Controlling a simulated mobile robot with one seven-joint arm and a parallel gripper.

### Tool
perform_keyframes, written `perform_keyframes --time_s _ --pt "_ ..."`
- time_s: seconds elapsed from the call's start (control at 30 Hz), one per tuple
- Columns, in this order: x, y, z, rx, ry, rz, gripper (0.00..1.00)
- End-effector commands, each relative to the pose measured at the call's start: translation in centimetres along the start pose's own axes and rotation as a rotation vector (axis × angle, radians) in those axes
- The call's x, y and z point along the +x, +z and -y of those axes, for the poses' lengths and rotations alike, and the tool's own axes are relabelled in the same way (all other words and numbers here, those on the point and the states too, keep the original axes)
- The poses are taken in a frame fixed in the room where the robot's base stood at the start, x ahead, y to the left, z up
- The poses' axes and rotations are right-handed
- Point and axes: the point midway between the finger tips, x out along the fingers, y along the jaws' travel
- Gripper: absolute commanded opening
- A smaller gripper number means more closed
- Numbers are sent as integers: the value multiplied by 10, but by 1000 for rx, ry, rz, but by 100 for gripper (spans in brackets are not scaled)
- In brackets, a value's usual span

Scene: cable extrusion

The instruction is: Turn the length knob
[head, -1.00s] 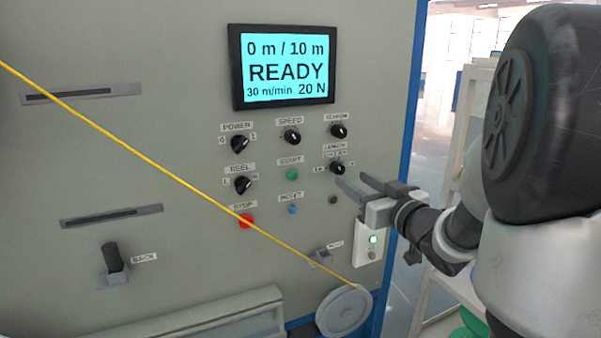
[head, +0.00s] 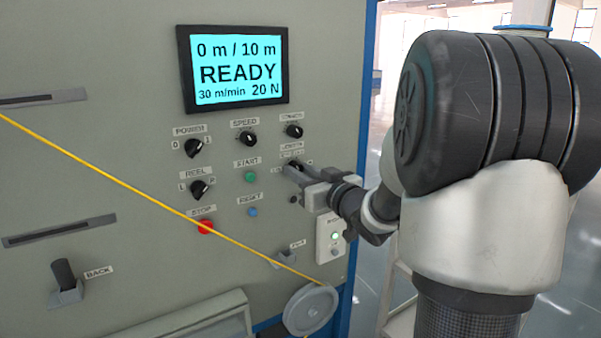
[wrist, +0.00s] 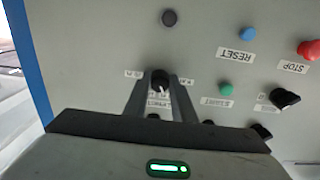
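The length knob (wrist: 160,79) is a small black dial under its label, at the right of the control panel. It shows between my fingertips in the wrist view. In the head view the knob (head: 293,165) is partly covered by my fingers. My gripper (head: 292,169) reaches in from the right. Its two fingers look close in on either side of the knob, seemingly shut on it; in the wrist view the gripper (wrist: 161,86) spans the knob narrowly. The screen (head: 236,68) reads 0 m / 10 m, READY, 30 m/min, 20 N.
The tension knob (head: 293,132) is just above, the green start button (head: 250,177) and blue reset button (head: 253,212) to the left. A dark button (wrist: 169,18) is near my fingers. A yellow cable (head: 120,184) runs down to a grey pulley (head: 311,309).

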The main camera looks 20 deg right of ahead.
Motion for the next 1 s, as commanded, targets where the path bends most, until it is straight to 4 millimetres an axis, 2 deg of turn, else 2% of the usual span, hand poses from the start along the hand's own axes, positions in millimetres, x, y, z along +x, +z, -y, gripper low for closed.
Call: perform_keyframes --time_s 0.27,0.47,1.0 --pt "0 2 0 -31 0 -1 1" --pt "0 4 1 -127 -1 -1 1" --pt "0 5 0 -614 0 -1 1"
